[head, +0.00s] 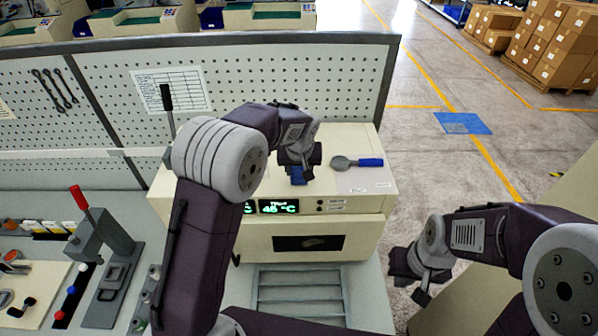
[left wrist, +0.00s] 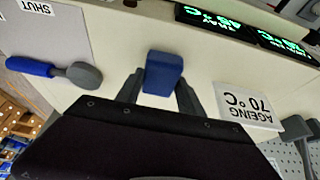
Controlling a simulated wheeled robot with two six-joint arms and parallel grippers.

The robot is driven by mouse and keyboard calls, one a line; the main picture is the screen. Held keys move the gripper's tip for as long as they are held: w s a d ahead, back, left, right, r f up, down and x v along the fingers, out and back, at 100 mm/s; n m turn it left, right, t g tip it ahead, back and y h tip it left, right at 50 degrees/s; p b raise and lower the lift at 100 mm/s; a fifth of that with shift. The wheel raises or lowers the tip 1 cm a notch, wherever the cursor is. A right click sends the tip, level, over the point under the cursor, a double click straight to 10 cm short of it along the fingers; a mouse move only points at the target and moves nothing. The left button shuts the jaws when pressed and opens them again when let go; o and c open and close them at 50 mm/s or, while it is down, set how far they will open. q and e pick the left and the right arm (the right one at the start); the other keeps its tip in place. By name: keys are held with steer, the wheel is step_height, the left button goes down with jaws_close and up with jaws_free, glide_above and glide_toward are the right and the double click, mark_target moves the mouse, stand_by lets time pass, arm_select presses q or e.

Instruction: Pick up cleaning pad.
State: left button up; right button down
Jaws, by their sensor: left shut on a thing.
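The cleaning pad, a small blue block (head: 298,175), is at the top of the cream oven cabinet (head: 365,205). My left gripper (head: 297,167) reaches down over the cabinet top and is shut on the pad. In the left wrist view the pad (left wrist: 163,74) sits between the two dark fingers (left wrist: 160,92). Whether it touches the cabinet top I cannot tell. My right gripper (head: 411,284) hangs at the lower right, away from the cabinet, its fingers apart and empty.
A blue-handled lever with a round grey end (head: 357,162) lies right of the pad on the cabinet top. A pegboard (head: 300,80) stands behind. A press with a red handle (head: 105,250) stands at left.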

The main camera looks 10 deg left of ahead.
mark_target(299, 171)
arm_select(q)
steer(key=shift+w+r, duration=0.1)
steer(key=shift+r, duration=0.25)
step_height(299, 171, up, 3)
steer(key=shift+f+b, duration=0.15)
steer(key=shift+b, duration=0.85)
steer(key=d+r, duration=0.7)
steer(key=d, duration=0.4)
steer(key=shift+d+r, duration=0.15)
steer(key=shift+d, duration=0.2)
